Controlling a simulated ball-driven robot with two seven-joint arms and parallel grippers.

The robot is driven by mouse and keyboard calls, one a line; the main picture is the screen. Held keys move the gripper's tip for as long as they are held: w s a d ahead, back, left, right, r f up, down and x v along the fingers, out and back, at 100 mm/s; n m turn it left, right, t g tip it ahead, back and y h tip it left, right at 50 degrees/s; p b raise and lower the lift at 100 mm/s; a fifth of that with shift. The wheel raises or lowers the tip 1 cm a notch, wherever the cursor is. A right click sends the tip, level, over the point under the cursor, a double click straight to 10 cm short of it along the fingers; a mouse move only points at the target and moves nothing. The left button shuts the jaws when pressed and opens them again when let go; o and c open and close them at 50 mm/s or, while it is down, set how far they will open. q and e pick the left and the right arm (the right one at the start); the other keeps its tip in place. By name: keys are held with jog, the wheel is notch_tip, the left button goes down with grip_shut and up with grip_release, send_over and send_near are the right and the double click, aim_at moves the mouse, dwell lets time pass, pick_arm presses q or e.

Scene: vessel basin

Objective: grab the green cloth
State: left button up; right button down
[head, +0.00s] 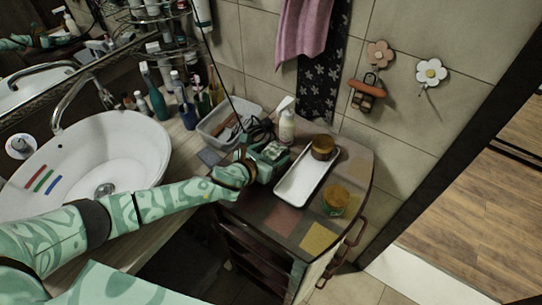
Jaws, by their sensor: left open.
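My left gripper (267,158) is open above the back left part of the cabinet top, left of the white tray. Flat square cloths lie on the cabinet top: a reddish one (283,218) and a yellow one (319,238) at the front. My right gripper is not in view.
The white tray (298,185) holds an amber jar (323,147) at its far end. Another jar (335,200) stands right of it. A pump bottle (286,127) and a clear bin (222,125) stand behind. The sink (130,150) is left.

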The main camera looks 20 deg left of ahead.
pick_arm(q)
jog(key=shift+r, duration=0.1)
jog(key=shift+c, duration=0.9)
jog(key=c, duration=1)
jog(key=shift+o, duration=0.2)
